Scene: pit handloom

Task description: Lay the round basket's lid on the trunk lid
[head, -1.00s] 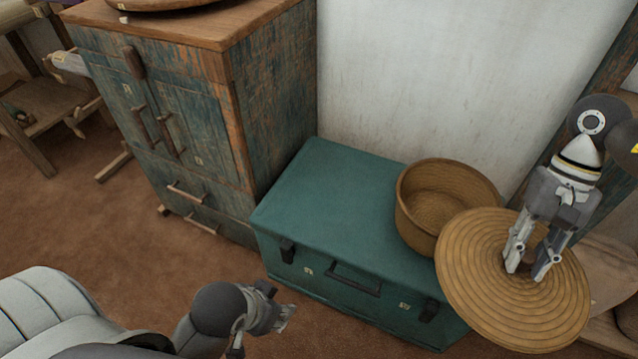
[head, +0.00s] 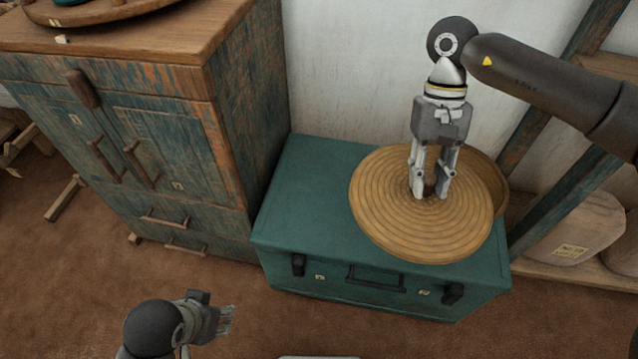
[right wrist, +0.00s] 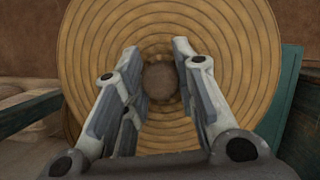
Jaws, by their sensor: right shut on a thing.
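The round basket's lid (head: 390,215) is a wide woven disc with concentric rings. My right gripper (head: 430,192) is shut on its central knob and holds it over the right part of the green trunk lid (head: 305,195). Whether the disc touches the trunk cannot be told. In the right wrist view the lid (right wrist: 215,40) fills the middle, with the knob between the fingers of the right gripper (right wrist: 160,85). The round basket (head: 492,180) stands on the trunk behind the lid, mostly hidden by it. My left gripper (head: 228,320) is low at the front, away from the trunk; its fingers are too small to judge.
A worn blue-green cabinet (head: 150,130) stands left of the trunk, with a round tray (head: 100,14) on top. A wooden frame and a pale sack (head: 575,230) are at the right. The trunk lid's left part is clear.

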